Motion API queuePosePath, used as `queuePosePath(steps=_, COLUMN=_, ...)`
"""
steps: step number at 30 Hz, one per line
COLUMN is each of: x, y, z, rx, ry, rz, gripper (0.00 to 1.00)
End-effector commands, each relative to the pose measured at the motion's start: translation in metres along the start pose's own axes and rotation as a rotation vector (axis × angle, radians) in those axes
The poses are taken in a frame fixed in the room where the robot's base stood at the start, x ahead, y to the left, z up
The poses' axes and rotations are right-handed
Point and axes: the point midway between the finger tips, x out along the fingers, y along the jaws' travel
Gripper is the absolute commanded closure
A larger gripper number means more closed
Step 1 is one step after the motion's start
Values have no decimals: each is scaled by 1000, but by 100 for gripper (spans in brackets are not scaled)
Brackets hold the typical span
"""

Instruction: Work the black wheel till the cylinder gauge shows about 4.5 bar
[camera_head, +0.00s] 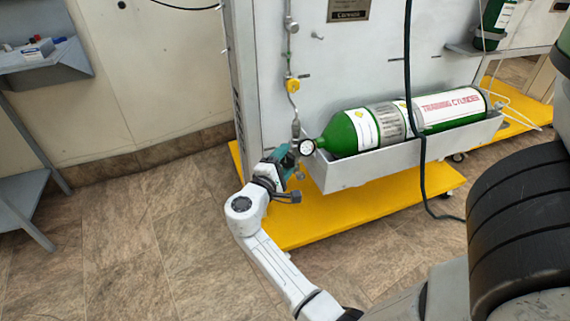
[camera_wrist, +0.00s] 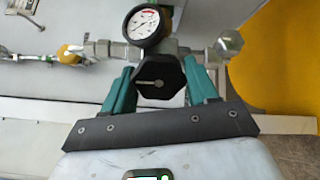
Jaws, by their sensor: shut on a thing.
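The green cylinder (camera_head: 378,129) lies on its side in a grey tray, with its neck to the left. The cylinder gauge (camera_head: 307,147) sits at the neck; in the wrist view its white round dial (camera_wrist: 144,22) shows just above the wheel. The needle is too small to read surely. The black wheel (camera_wrist: 160,82) is between the two teal fingers of my gripper (camera_wrist: 162,90), which is shut on it. In the head view my gripper (camera_head: 286,158) is left of the gauge and hides the wheel.
The grey tray (camera_head: 400,160) is fixed to the white panel above a yellow base (camera_head: 290,225). A pipe with a yellow fitting (camera_head: 292,85) runs down the panel. A dark hose (camera_head: 421,150) hangs before the cylinder. A grey shelf (camera_head: 45,72) is at left; the floor there is clear.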

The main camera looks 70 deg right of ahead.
Motion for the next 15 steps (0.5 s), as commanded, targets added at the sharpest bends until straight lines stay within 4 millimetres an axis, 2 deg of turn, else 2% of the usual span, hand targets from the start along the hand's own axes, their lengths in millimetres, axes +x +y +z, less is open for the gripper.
queuePosePath(steps=15, x=0, y=-1, z=0, rx=34, ry=0, rz=-2, gripper=72)
